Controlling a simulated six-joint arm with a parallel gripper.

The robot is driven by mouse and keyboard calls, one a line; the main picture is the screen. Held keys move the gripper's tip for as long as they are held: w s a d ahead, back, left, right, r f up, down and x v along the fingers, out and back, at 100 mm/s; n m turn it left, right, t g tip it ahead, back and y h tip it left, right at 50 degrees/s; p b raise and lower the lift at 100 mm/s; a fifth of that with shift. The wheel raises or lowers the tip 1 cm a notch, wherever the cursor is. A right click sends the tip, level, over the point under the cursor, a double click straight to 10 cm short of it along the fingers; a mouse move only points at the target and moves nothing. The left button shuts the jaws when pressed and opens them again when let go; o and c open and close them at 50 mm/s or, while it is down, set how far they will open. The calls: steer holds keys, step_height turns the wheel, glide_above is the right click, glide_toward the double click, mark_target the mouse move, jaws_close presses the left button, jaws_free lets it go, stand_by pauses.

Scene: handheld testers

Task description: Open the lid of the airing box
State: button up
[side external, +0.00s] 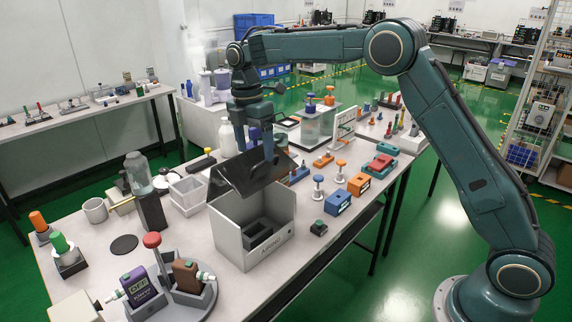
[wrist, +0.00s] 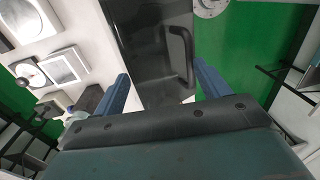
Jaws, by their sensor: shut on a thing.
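My gripper (side external: 254,150) is at the lid's upper part, with blue fingers on either side. In the wrist view, the lid (wrist: 150,45) fills the space between the fingers (wrist: 161,72), and a dark bar handle (wrist: 186,50) shows on it. The gripper is shut on the lid; the exact contact is partly hidden.
A dark block (side external: 258,232) sits inside the box. White trays (side external: 188,192) and a dark stand (side external: 151,212) are left of the box. A blue block (side external: 337,203) and a small dark button piece (side external: 318,228) are right.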

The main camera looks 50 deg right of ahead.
mark_target(263, 170)
steer(key=shift+s+d+f, duration=0.1)
steer(key=shift+s+f, duration=0.05)
steer(key=shift+f, duration=0.25)
steer(key=shift+c, duration=0.4)
steer(key=shift+s+f, duration=0.2)
steer(key=c, duration=0.5)
steer(key=shift+s+f, duration=0.25)
steer(key=shift+s, duration=0.2)
steer(key=shift+s+f, duration=0.2)
steer(key=shift+s, duration=0.25)
steer(key=shift+s+f, duration=0.75)
steer(key=shift+s, duration=0.15)
steer(key=shift+s+f+t, duration=0.75)
steer(key=shift+s+f, duration=0.4)
steer(key=shift+f, duration=2.9)
steer(key=shift+s+f+t, duration=0.75)
steer(key=shift+s+f, duration=0.4)
steer(key=shift+f, duration=2.85)
step_height(263, 170, up, 14)
steer(key=s, duration=0.3)
steer(key=s+d+r+m+t, duration=0.2)
steer(key=s+r+m, duration=0.9)
steer(key=s, duration=0.3)
steer(key=shift+d+r, duration=0.25)
steer(key=shift+d, duration=0.1)
steer(key=shift+s, duration=0.1)
